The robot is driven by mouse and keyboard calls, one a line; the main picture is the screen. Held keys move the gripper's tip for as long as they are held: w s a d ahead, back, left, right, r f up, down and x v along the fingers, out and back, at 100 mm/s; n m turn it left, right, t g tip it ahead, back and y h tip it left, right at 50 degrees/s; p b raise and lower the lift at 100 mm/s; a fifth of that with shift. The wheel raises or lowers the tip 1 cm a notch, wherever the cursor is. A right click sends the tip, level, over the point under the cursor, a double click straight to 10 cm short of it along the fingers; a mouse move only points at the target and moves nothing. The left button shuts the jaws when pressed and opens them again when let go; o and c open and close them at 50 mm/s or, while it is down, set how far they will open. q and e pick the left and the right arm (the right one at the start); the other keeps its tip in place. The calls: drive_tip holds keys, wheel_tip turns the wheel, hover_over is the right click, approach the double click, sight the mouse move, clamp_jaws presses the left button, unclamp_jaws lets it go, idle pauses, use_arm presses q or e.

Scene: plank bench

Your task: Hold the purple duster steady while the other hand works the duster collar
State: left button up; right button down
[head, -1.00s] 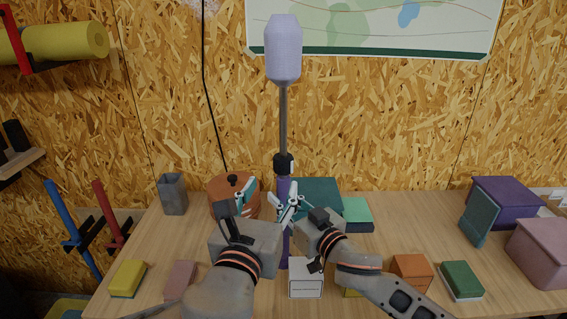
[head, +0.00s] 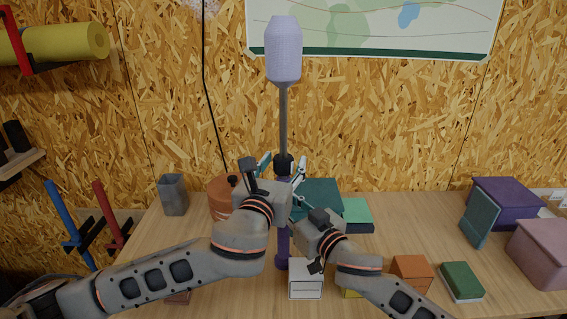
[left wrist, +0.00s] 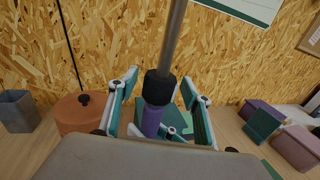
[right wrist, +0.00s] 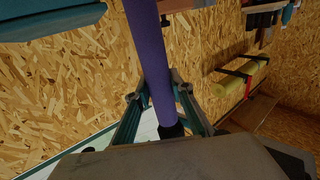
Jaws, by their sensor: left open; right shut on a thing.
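The purple duster stands upright in the head view, with a pale lavender head (head: 284,52), a grey rod (head: 283,115), a black collar (head: 283,163) and a purple handle (head: 283,248). My left gripper (head: 284,172) is open at the collar. In the left wrist view its fingers (left wrist: 166,96) stand on either side of the collar (left wrist: 159,88), with gaps showing. My right gripper is lower, partly hidden behind the left one in the head view. In the right wrist view its fingers (right wrist: 157,92) are shut on the purple handle (right wrist: 147,40).
A white box (head: 306,280) stands near the handle's lower end. An orange-brown lidded pot (head: 220,196) and a grey cup (head: 172,194) are at the back left. An orange box (head: 411,271), green block (head: 461,281), purple box (head: 507,200) and pink box (head: 542,250) are right.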

use_arm(q)
drive_tip(key=shift+w, duration=0.25)
drive_tip(key=c, duration=1.2)
drive_tip(key=shift+o, duration=0.2)
drive_tip(key=shift+d, duration=0.1)
drive_tip(key=n+y, duration=0.2)
drive_tip(key=y, duration=0.1)
drive_tip(key=shift+d+t, duration=0.1)
drive_tip(key=shift+t, duration=0.2)
drive_tip(key=shift+n+y, duration=1.3)
drive_tip(key=shift+y, duration=0.6)
